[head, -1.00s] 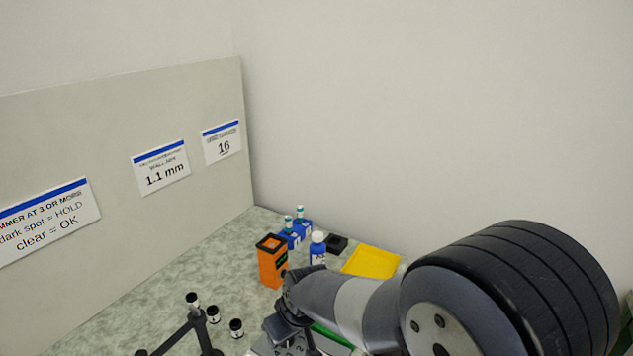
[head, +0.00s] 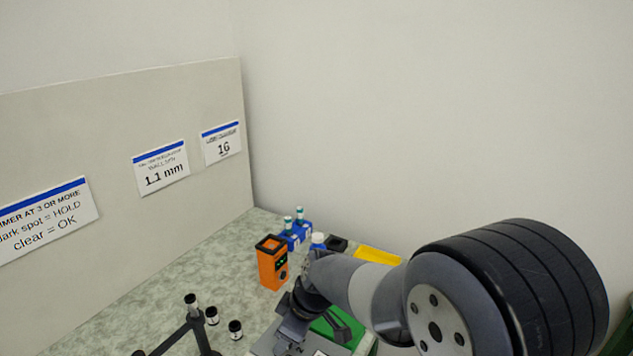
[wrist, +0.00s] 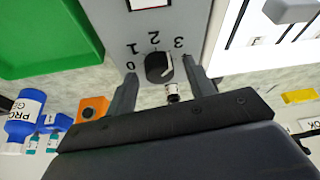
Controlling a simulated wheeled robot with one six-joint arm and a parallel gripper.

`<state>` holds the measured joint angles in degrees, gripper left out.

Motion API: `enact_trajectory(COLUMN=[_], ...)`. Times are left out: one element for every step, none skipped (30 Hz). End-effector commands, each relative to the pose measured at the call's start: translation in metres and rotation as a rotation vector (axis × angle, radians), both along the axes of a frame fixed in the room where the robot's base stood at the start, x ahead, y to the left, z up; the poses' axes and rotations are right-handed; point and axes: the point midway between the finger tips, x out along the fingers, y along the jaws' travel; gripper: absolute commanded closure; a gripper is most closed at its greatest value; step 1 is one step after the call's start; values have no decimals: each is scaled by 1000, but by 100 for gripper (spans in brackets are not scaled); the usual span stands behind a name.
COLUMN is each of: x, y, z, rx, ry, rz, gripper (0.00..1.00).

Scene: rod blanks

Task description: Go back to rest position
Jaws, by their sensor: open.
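My gripper (wrist: 160,84) is open in the wrist view, its two fingers apart with nothing held between them. A black dial knob (wrist: 158,68) on a grey panel (wrist: 185,20) marked 0 to 3 shows between the fingertips; I cannot tell how far the tips are from it. A small metallic post (wrist: 172,92) shows just beside the knob. In the head view my gripper is low in the picture, by the grey device (head: 268,344), with its fingers mostly hidden by my arm.
An orange box (head: 271,262), a blue rack (head: 294,238) with vials, a white-capped bottle (head: 318,241) and a yellow tray (head: 376,256) stand behind. A green tray (wrist: 45,35) is beside the panel. Black-capped cylinders (head: 235,329) and a dark stand (head: 190,325) are at left.

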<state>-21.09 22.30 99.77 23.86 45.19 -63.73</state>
Motion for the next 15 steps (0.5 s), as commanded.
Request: enact_trajectory(x=[1, 1, 1, 1, 1, 1, 1, 1, 1, 1, 1, 2, 2, 2, 2], y=[0, 0, 0, 0, 0, 0, 0, 0, 0, 0, 0, 0, 0, 0, 0], z=[1, 1, 1, 1, 1, 1, 1, 1, 2, 1, 1, 1, 1, 1, 1], rx=[0, 1, 0, 0, 0, 1, 0, 1, 0, 1, 1, 0, 0, 0, 0], ry=[1, 1, 1, 2, 2, 2, 1, 1, 1, 2, 2, 1, 1, 0, 0], rz=[29, 47, 73, 93, 112, 134, 149, 164, 182, 194, 205, 218, 225, 232, 238], gripper=[49, 49, 49, 49, 49, 49, 49, 49, 49, 49, 49, 49, 49, 49, 49])
